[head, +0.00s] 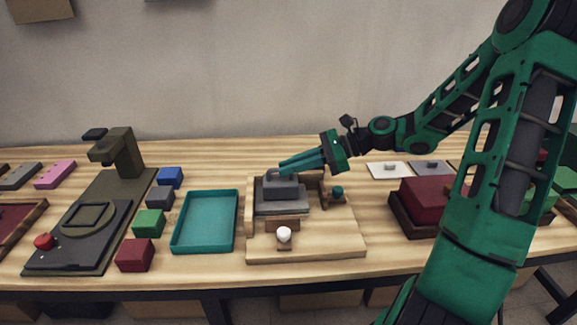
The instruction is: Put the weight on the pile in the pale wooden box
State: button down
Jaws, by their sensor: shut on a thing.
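The pale wooden box (250,212) stands on the table right of the teal tray, on a pale base board. A grey weight (283,188) with a handle on top is in the box, over a flat grey pile (281,205). My gripper (280,168) comes in from the right and is shut on the weight's handle. The weight looks level. It is right over the pile, but I cannot tell whether it touches it. The fingers hide part of the handle and the box's back edge.
The teal tray (176,246) is empty. Small coloured blocks (148,222) stand left of it, beside a dark press-like machine (119,158). A dark red block (422,198) sits in a brown tray to the right. A white knob (284,235) stands at the box's front.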

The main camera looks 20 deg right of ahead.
jog(key=shift+f, duration=0.15)
jog(key=c, duration=1.7)
grip_release()
jog(key=shift+f, duration=0.15)
jog(key=v, duration=1.1)
jog(key=f+n+h, duration=0.1)
jog(key=s+a+f+n+g+h, duration=0.1)
jog(key=f, duration=0.1)
jog(key=s+a+f+n+g+h, duration=0.1)
jog(key=shift+s+f, duration=0.15)
jog(key=shift+f, duration=0.1)
jog(key=s+d+n+g+h, duration=0.1)
jog(key=s+d+n+h, duration=0.1)
jog(key=s, duration=0.6)
jog(key=s+d+r+n+g+h, duration=0.1)
jog(key=s+n+h, duration=0.3)
jog(key=s, duration=0.4)
jog(key=s+d+n+h, duration=0.3)
jog(key=s+d+n, duration=0.1)
jog(key=s, duration=0.4)
jog(key=shift+s+r+n+g, duration=0.2)
jog(key=shift+r+n+g, duration=0.2)
jog(key=shift+n, duration=0.4)
